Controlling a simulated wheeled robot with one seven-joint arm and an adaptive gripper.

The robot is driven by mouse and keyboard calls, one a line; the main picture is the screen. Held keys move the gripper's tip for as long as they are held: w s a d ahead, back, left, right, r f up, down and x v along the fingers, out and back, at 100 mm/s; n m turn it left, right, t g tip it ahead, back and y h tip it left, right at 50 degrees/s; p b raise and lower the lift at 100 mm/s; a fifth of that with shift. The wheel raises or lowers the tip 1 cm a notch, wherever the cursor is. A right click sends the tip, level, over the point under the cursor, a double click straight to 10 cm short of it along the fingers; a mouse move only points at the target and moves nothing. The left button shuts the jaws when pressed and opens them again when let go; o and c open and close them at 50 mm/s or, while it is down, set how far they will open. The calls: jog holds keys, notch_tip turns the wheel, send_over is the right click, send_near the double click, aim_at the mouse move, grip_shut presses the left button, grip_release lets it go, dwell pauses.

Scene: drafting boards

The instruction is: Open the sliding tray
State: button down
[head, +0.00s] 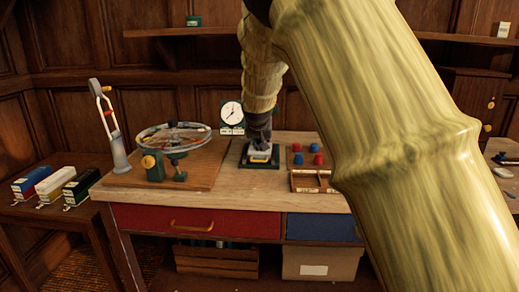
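My arm comes down from the top of the head view, and my gripper (259,137) is over the middle of the workbench. A small dark green and black device (247,163) with a pale grey part on top lies just under it. I cannot tell whether they touch, or whether the fingers are open. Under the bench top, a red drawer (195,221) with a yellow handle (192,227) appears closed. A blue drawer front (322,228) is to its right, partly behind my arm. I cannot tell which part is the sliding tray.
A crate (216,261) and a box (322,262) are below.

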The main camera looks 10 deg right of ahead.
aim_at(261, 155)
jog(key=x, duration=0.9)
jog(key=shift+f, duration=0.2)
